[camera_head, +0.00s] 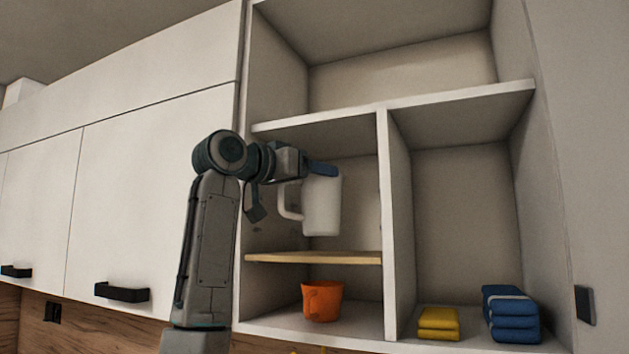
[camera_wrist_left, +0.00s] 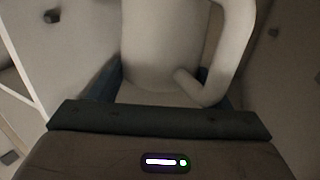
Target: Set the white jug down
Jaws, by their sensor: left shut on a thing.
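The white jug (camera_head: 322,207) is upright in the left middle compartment of the open cabinet, its handle toward the left. Its base appears a little above the wooden shelf (camera_head: 315,258) in the head view. My left gripper (camera_head: 318,172) is shut on the jug near its top. In the left wrist view, the jug (camera_wrist_left: 165,45) fills the middle, with its handle at the right and parts of the fingers at its sides. My right gripper is in neither view.
Folded yellow cloths (camera_head: 439,324) and blue cloths (camera_head: 511,315) lie in the right compartment. A white vertical divider (camera_head: 397,220) stands right of the jug. The top compartment (camera_head: 400,80) is empty.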

